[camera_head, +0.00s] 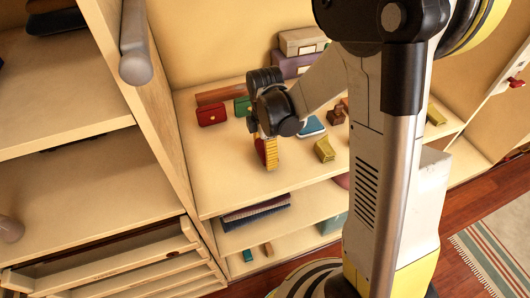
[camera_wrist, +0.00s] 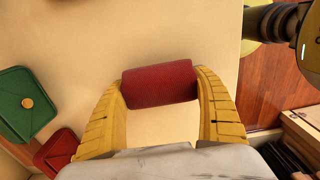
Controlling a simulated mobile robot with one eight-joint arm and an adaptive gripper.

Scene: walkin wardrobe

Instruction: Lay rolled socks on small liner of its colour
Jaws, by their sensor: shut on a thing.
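A dark red ribbed roll (camera_wrist: 160,83), which looks like rolled socks, is held by its two ends between the yellow fingers of my gripper (camera_wrist: 160,88). In the head view my gripper (camera_head: 266,152) points down over the front part of the shelf, and a bit of the red roll (camera_head: 260,149) shows beside the fingers. Whether the roll touches the shelf cannot be told. A flat blue piece (camera_head: 312,126) lies to the right of my gripper; I cannot tell if it is a liner. I see no clear red liner in either view.
A red pouch (camera_head: 212,115) and a green pouch (camera_head: 242,106) stand left of my gripper. A yellow-green block (camera_head: 325,150) and a brown piece (camera_head: 336,115) lie to the right. Boxes (camera_head: 303,41) are stacked behind. Folded dark cloth (camera_head: 255,213) lies on the shelf below.

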